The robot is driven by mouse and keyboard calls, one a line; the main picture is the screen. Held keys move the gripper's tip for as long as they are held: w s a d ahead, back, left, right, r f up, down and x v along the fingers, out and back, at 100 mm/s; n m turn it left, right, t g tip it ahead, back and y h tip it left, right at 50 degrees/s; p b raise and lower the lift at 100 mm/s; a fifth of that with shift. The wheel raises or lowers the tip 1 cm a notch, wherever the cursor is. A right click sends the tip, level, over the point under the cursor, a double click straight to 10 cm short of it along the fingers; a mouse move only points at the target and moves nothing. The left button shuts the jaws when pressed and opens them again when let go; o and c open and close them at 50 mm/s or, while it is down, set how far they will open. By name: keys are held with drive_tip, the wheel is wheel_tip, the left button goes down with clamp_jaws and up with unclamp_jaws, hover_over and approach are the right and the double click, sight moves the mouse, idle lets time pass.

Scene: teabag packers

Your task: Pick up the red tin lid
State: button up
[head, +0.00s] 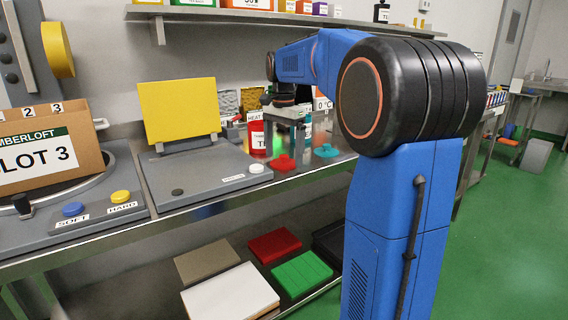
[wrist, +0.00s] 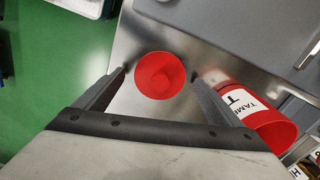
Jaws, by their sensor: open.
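The red tin lid (head: 283,163) lies flat on the steel bench, a round disc with a raised knob. In the wrist view the lid (wrist: 160,76) shows whole, between the two fingertips in the picture and apart from both. My gripper (head: 286,132) is open and empty, above the lid and pointing down. The gripper's two fingers (wrist: 160,73) frame the lid from left and right in the wrist view. The exact height of the fingertips over it is hard to tell.
A labelled red tin (head: 257,139) stands beside my gripper; this tin (wrist: 272,128) is close to the right finger. A teal lid (head: 326,151) lies to the right. A grey machine with a yellow panel (head: 180,110) stands left. A shelf (head: 250,17) runs above.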

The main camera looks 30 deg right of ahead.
drive_tip(key=shift+f, duration=0.35)
drive_tip(key=shift+c, duration=0.3)
drive_tip(key=c, duration=1.1)
drive_tip(key=shift+o, duration=0.2)
drive_tip(key=shift+r, duration=0.15)
